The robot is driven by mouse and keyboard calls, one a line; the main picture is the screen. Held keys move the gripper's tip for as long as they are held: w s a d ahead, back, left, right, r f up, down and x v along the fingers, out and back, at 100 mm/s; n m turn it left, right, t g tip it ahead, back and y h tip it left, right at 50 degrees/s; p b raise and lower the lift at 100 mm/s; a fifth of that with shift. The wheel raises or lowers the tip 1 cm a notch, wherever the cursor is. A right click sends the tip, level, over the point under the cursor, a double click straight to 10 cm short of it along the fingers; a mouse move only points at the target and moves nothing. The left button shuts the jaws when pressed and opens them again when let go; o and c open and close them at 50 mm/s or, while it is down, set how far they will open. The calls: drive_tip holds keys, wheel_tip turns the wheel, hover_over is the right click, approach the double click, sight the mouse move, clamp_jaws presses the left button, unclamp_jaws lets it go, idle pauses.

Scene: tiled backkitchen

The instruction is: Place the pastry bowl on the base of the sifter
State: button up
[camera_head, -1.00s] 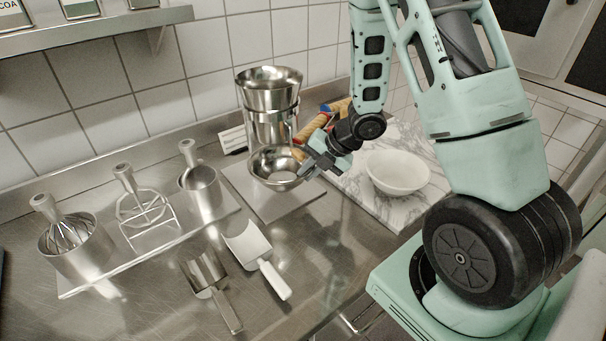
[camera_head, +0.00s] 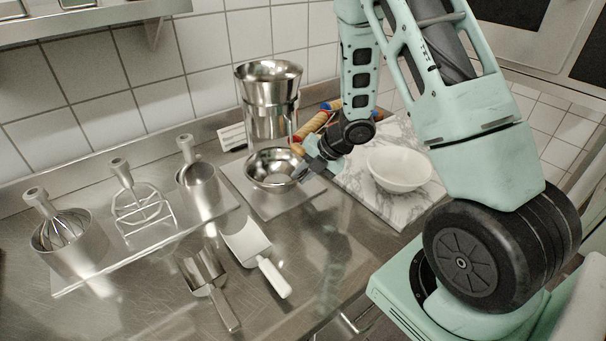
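The pastry bowl (camera_head: 274,178) is a shiny steel bowl, upright and low over the sifter's flat base, in front of the sifter's column. I cannot tell whether it touches the base. The sifter (camera_head: 269,88) is a tall steel cylinder with a funnel top. Its base plate (camera_head: 264,210) is a flat grey slab on the counter. My gripper (camera_head: 303,172) is at the right rim of the bowl; its fingers overlap the rim and look closed on it, though the fingertips are small and partly hidden.
A white bowl (camera_head: 399,168) stands on a marble board (camera_head: 374,203) to the right, with rolling pins (camera_head: 316,124) behind my gripper. Two scoops (camera_head: 207,283) (camera_head: 255,252) lie in front.

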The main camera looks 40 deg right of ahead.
drive_tip(key=shift+o, duration=1.4)
drive_tip(key=shift+r, duration=0.2)
drive_tip(key=p+v, duration=0.1)
drive_tip(key=v, duration=1.1)
drive_tip(key=shift+f, duration=0.1)
